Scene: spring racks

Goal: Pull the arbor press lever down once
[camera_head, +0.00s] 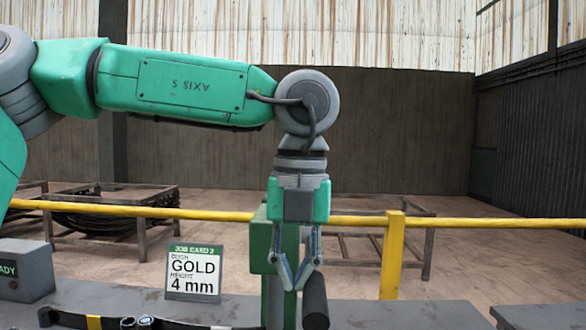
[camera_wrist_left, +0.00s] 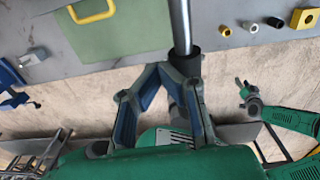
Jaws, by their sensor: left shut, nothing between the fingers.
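The green arbor press (camera_head: 274,235) stands on the bench in the head view, partly behind my left gripper. Its lever ends in a black grip (camera_head: 315,300). In the left wrist view a silver rod (camera_wrist_left: 180,25) ends in the black grip (camera_wrist_left: 187,62), beside my fingertips. My left gripper (camera_head: 297,286) points down at the press, shut and empty, its tips just left of the black grip. It also shows in the left wrist view (camera_wrist_left: 162,70). Contact with the lever is unclear. My right gripper (camera_wrist_left: 243,90) shows small at the right of the wrist view; its jaw state is unclear.
A job card (camera_head: 193,272) reads GOLD, 4 mm. A grey box (camera_head: 22,270) stands at the left. A black strap (camera_head: 95,320) lies in front. Several small rings, including a gold one (camera_wrist_left: 225,31), lie on the bench. A yellow rail (camera_head: 450,223) runs behind.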

